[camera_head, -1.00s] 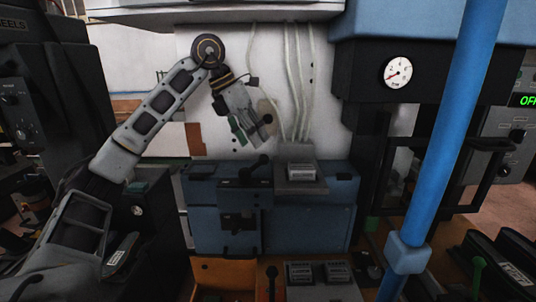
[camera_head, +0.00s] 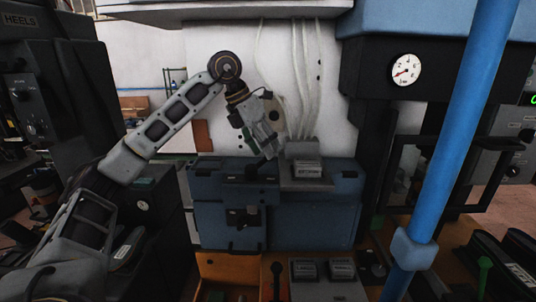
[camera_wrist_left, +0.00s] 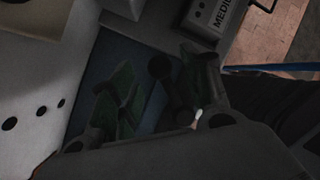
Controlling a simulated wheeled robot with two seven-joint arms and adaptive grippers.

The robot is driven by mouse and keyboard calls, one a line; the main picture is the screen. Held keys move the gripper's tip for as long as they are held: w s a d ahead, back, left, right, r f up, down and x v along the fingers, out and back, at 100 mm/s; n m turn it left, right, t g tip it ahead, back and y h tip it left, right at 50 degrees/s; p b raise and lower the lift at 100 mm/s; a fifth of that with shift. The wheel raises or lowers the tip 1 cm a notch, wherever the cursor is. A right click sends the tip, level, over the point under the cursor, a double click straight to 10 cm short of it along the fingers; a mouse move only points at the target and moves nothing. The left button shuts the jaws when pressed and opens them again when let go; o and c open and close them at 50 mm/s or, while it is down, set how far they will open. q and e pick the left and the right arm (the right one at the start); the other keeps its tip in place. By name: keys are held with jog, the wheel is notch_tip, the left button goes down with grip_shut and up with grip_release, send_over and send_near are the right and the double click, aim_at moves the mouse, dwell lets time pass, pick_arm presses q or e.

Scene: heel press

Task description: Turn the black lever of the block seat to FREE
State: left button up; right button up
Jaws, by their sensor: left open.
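The blue block seat (camera_head: 320,215) stands in the middle of the head view, with a dark bracket on its front. Its black lever (camera_head: 255,170) is on top at the left; my gripper partly hides it. My left gripper (camera_head: 264,146) is open and points down at the lever from above. In the left wrist view a dark round knob (camera_wrist_left: 160,66) appears between the green-padded finger and the other dark finger. I cannot tell whether the fingers touch it. The lever's setting mark cannot be read. My right gripper is not in view.
A grey labelled box (camera_head: 308,170) sits right of the lever, with pale hoses (camera_head: 300,90) rising behind it. A blue post (camera_head: 448,140) stands at the right. Another black-knobbed lever (camera_head: 276,270) stands in front, beside two labelled boxes (camera_head: 322,270).

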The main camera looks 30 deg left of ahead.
pick_arm(q)
jog(key=shift+x, duration=1.15)
jog(key=shift+f, duration=0.2)
jog(key=c, duration=1)
grip_shut()
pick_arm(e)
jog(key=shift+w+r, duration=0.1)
